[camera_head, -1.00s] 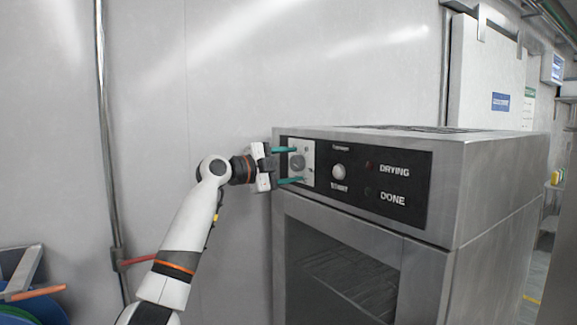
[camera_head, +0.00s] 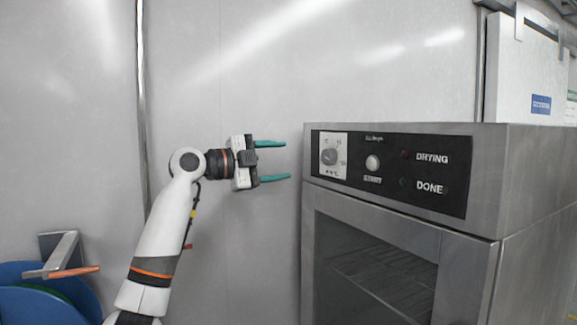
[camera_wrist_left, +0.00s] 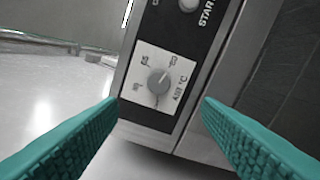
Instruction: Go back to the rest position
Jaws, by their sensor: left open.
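My left gripper (camera_head: 273,161) is open and empty, its two teal fingers apart and pointing right. It is in the air to the left of the drying oven's control panel (camera_head: 393,172), apart from it. The grey temperature knob (camera_head: 330,156) on its white plate is at the panel's left end. In the left wrist view the same knob (camera_wrist_left: 158,81) shows ahead, between and beyond the open fingers (camera_wrist_left: 158,125). My right gripper is not in view.
The metal oven (camera_head: 480,215) fills the right side, with a dark glass door (camera_head: 375,265) below the panel. A grey wall (camera_head: 240,70) with a vertical pipe (camera_head: 142,110) stands behind. A blue round object (camera_head: 70,285) is at the lower left. Space between gripper and oven is clear.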

